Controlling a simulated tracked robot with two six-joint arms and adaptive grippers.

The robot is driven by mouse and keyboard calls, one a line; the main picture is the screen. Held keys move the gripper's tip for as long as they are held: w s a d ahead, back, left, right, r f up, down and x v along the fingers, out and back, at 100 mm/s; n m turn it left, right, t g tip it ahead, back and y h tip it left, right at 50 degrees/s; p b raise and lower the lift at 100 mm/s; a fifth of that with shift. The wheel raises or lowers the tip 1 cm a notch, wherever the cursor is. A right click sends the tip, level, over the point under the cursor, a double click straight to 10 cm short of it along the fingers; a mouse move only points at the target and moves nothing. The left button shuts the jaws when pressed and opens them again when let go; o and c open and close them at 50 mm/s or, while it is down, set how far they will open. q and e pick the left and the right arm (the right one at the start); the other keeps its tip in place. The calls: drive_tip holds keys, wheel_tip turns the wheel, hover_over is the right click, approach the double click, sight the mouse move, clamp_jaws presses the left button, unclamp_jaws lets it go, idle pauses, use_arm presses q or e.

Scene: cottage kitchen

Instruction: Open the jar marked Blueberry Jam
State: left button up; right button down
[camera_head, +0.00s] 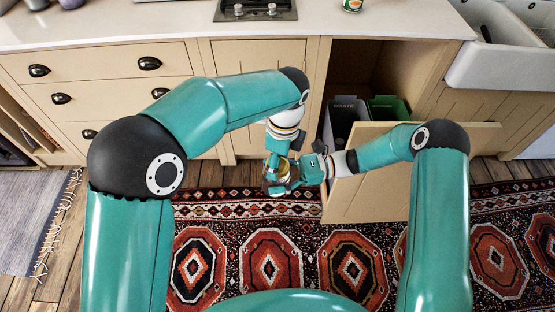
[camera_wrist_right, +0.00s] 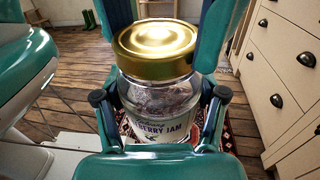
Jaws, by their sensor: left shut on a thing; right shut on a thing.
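The jam jar (camera_wrist_right: 160,105) is glass with dark contents and a pale label reading "BERRY JAM"; the word above is too small to read surely. Its gold lid (camera_wrist_right: 157,42) is on top, and the jar stands upright in the right wrist view. My right gripper (camera_wrist_right: 160,118) is shut on the jar's body, one finger on each side. My left gripper (camera_head: 279,172) comes down from above and is shut on the lid, its teal fingers flanking it in the right wrist view. In the head view the grippers mostly hide the jar.
A pull-out cabinet front (camera_head: 375,195) stands open close to my right gripper, with a grey waste bin (camera_head: 343,118) and a green bin (camera_head: 390,107) behind it. The counter (camera_head: 150,22) holds a hob (camera_head: 256,10) and a small can (camera_head: 352,5). A patterned rug (camera_head: 270,265) lies below.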

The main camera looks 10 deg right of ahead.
use_arm(q)
drive_tip(key=n, duration=0.4)
drive_tip(key=shift+n, duration=0.4)
drive_tip(key=n, duration=0.6)
drive_tip(key=shift+n, duration=0.3)
drive_tip(key=n, duration=0.6)
drive_tip(key=shift+r+n, duration=0.1)
drive_tip(key=shift+n, duration=0.2)
drive_tip(key=n, duration=0.6)
drive_tip(key=shift+w+n, duration=0.1)
drive_tip(key=shift+n, duration=0.2)
use_arm(e)
drive_tip(key=shift+s, duration=0.1)
use_arm(q)
drive_tip(key=n, duration=1.5)
drive_tip(key=shift+n, duration=0.3)
drive_tip(key=shift+d+r, duration=0.1)
drive_tip(key=shift+r, duration=0.25)
